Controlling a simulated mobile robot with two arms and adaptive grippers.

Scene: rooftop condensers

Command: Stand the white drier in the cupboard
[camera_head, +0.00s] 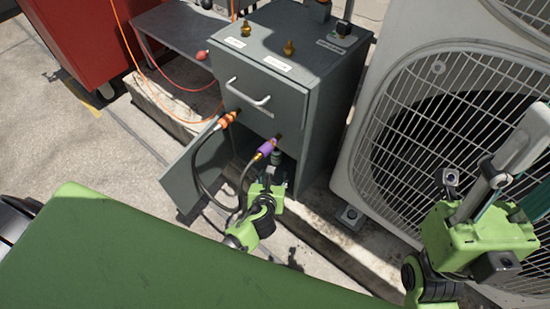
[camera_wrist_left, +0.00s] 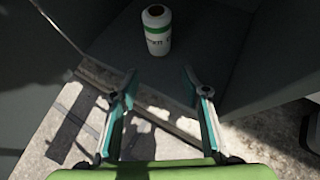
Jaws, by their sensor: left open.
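The white drier (camera_wrist_left: 155,30) is a small white cylinder with a green band and a dark round top. In the left wrist view it stands upright on the grey floor of the cupboard (camera_wrist_left: 205,55). My left gripper (camera_wrist_left: 162,84) is open and empty, with its fingers apart and short of the drier. In the head view my left gripper (camera_head: 274,180) is at the cupboard's low opening, below the drawer. I cannot clearly make out the drier there. My right gripper (camera_head: 490,178) is raised at the right by the condenser; its jaws are unclear.
The grey cabinet (camera_head: 262,83) has brass fittings on top and a drawer handle. Its lower door (camera_head: 190,180) stands open to the left. Hoses with orange and purple connectors hang before the opening. A condenser unit (camera_head: 395,110) stands at right, a red cabinet (camera_head: 90,40) at left.

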